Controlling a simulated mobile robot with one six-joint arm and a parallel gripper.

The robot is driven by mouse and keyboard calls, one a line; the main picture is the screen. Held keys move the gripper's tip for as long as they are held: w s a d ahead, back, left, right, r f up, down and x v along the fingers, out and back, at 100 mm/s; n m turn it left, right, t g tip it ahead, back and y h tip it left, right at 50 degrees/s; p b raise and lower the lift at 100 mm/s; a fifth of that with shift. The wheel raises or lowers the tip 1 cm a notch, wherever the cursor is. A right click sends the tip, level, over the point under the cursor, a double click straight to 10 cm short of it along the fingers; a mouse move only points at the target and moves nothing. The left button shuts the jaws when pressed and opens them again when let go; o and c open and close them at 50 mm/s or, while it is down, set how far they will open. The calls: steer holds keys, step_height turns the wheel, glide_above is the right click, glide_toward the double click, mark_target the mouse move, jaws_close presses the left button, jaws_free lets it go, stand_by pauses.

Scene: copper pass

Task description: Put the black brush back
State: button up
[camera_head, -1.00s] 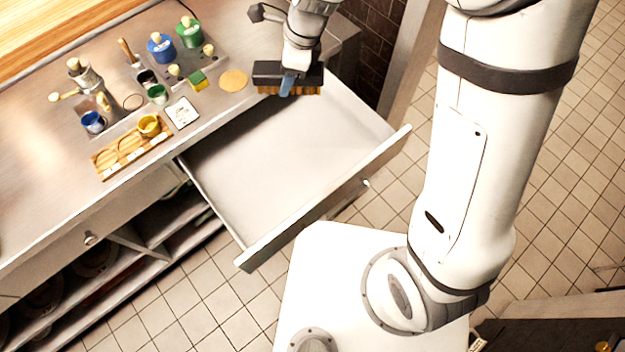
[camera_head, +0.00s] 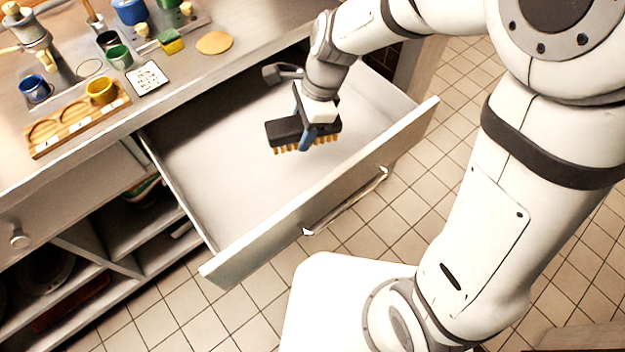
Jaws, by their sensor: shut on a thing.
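The black brush (camera_head: 285,132) has a dark block and tan bristles that point down. My gripper (camera_head: 306,134) is shut on it, with a blue finger showing across the brush's near side. The brush is over the open drawer (camera_head: 205,160), inside its outline in the view. I cannot tell whether the bristles touch the drawer floor.
The counter (camera_head: 60,175) holds a wooden tray (camera_head: 75,122) with a yellow cup (camera_head: 101,90), a blue cup (camera_head: 35,88), a white card (camera_head: 147,78), a sponge (camera_head: 172,42) and a round tan disc (camera_head: 214,43). The drawer front (camera_head: 330,195) stands out over the tiled floor.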

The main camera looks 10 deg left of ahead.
mark_target(300, 171)
steer(key=shift+s+d+f+b, duration=0.1)
steer(key=shift+f+b, duration=0.1)
steer(key=shift+f, duration=0.3)
steer(key=shift+s+d+f+b, duration=0.1)
steer(key=shift+f+b, duration=0.1)
steer(key=shift+f, duration=0.3)
step_height(300, 171, down, 10)
steer(key=shift+r+b, duration=0.25)
steer(key=shift+b, duration=0.8)
steer(key=shift+f, duration=0.2)
steer(key=o, duration=0.9)
steer(key=shift+o, duration=0.2)
steer(key=p+v, duration=0.2)
steer(key=v, duration=1)
steer(key=shift+w+r, duration=0.15)
steer(key=shift+r, duration=0.05)
steer(key=shift+p, duration=0.3)
